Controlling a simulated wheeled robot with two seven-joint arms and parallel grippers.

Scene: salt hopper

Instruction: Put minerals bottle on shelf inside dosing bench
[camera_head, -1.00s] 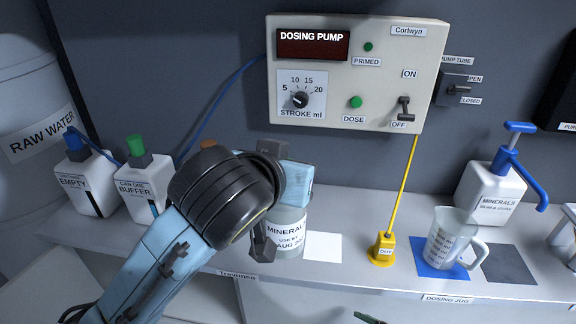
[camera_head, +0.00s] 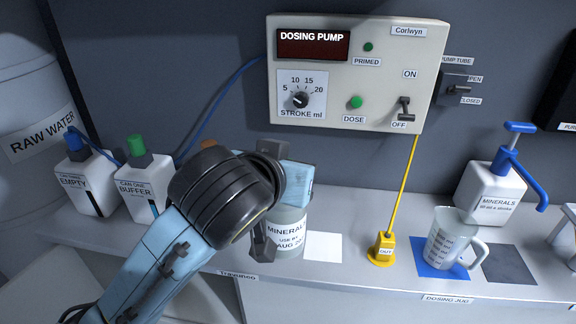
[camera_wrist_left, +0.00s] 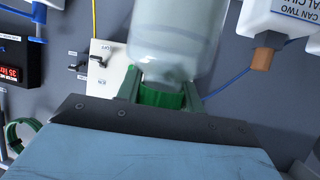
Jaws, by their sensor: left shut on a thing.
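The minerals bottle (camera_head: 287,236) is a translucent grey bottle with a white label, at the bench front, left of a white square. My left gripper (camera_head: 286,195) is over its top, and the arm hides the bottle's upper left side. In the left wrist view, the green fingers (camera_wrist_left: 163,94) are shut on the green cap (camera_wrist_left: 162,99) of the bottle (camera_wrist_left: 178,40). I cannot tell whether its base touches the bench. The dosing bench (camera_head: 345,280) runs across the view; no shelf inside it can be made out. My right gripper is out of view.
Two white jugs (camera_head: 88,185) (camera_head: 147,190) stand at the left. A yellow outlet (camera_head: 383,250), a clear measuring jug (camera_head: 450,240) on a blue square and a minerals pump bottle (camera_head: 490,193) stand right. The dosing pump box (camera_head: 357,72) hangs behind. A white square (camera_head: 323,246) is bare.

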